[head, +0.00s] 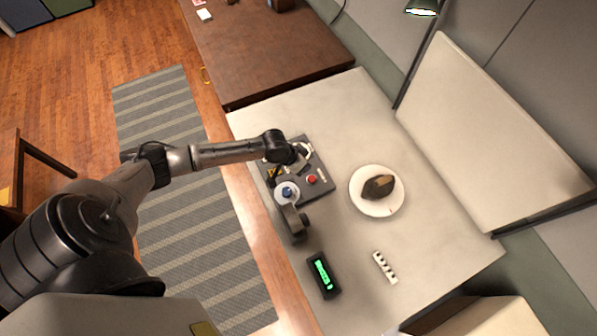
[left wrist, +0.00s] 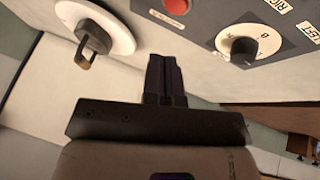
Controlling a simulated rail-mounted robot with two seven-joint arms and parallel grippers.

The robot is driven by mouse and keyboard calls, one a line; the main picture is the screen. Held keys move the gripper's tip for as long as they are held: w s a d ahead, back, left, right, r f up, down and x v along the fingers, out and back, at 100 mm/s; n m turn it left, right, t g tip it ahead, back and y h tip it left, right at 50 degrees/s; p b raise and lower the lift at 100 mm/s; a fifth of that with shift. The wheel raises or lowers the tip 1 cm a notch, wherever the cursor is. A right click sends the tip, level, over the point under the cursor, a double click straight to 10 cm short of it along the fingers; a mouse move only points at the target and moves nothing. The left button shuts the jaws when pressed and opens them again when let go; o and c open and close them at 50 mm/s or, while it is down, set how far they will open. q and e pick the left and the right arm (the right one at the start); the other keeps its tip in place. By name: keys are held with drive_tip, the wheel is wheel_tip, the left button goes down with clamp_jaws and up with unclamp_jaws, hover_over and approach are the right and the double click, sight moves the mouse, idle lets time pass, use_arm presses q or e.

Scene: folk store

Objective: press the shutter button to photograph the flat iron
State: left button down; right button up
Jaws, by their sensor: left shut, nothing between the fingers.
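The flat iron (head: 379,187), a dark wedge-like shape, lies on a round white plate (head: 366,205) on the pale table. Left of it is a dark control box (head: 322,190) with a red button (head: 312,180), which shows partly at the top edge of the left wrist view (left wrist: 177,5). I cannot read a shutter label. My left gripper (head: 301,154) is over the far part of the box. My right gripper is out of view.
A black display with green digits (head: 323,275) and a black-and-white strip (head: 385,267) lie nearer. A pale upright panel (head: 490,130) stands behind the plate.

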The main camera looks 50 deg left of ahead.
use_arm(q)
drive_tip(key=w+r+n+t, duration=0.1)
drive_tip(key=w+d+r+n+t+h, duration=0.1)
drive_tip(key=n, duration=0.1)
drive_tip(key=shift+w+d+r+t+h, duration=0.1)
drive_tip(key=shift+w+t+h, duration=0.2)
drive_tip(key=shift+w, duration=0.1)
drive_tip(key=b, duration=0.7)
hover_over(311, 177)
wheel_tip(311, 177, down, 8)
drive_tip(key=shift+f, duration=0.1)
drive_tip(key=shift+d+f+b, duration=0.1)
drive_tip(key=shift+f+b, duration=0.25)
drive_tip(key=shift+b, duration=0.1)
idle(0.5)
idle(0.7)
drive_tip(key=shift+f, duration=0.2)
idle(0.3)
